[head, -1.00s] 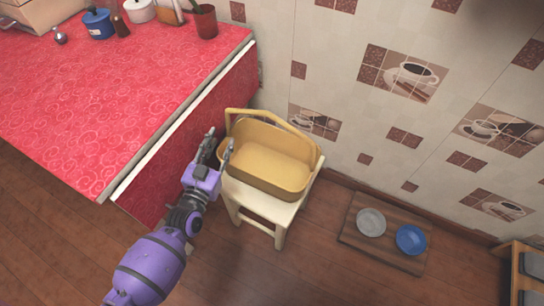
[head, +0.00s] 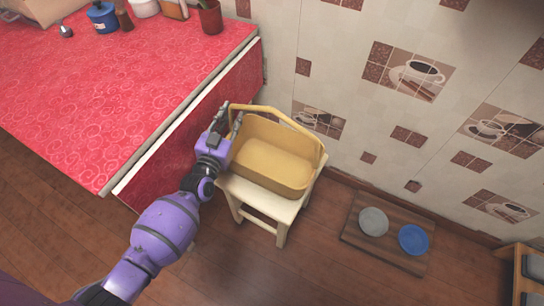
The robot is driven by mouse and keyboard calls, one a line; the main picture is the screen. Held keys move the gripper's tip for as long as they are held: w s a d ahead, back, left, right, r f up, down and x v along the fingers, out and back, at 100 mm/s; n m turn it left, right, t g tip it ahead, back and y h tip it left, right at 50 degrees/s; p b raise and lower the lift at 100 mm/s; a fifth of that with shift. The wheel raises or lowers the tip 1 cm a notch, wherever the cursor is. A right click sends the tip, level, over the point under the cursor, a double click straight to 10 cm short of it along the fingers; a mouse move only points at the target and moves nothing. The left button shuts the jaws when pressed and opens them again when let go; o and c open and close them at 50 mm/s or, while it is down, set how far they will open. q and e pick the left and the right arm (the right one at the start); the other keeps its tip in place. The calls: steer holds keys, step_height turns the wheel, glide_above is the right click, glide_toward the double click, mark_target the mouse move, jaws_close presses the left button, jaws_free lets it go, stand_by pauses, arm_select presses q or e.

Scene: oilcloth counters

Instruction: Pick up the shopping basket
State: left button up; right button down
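The shopping basket (head: 272,165) is yellow and empty, with a raised handle along its wall-side edge. It stands on a cream stool (head: 262,207) beside the red counter. My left gripper (head: 231,111) is at the basket's left end, its fingers pointing up the picture near the left end of the handle. The fingers look apart. I cannot tell whether they touch the handle. My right gripper is not in view.
The red counter (head: 100,90) fills the left, with a blue pot (head: 102,17) and a plant pot (head: 211,18) at its back. A floor board (head: 390,245) with a grey bowl (head: 373,222) and a blue bowl (head: 413,240) lies right of the stool. The tiled wall is behind.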

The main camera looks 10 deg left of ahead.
arm_select(q)
jaws_close()
steer(key=shift+r, duration=0.15)
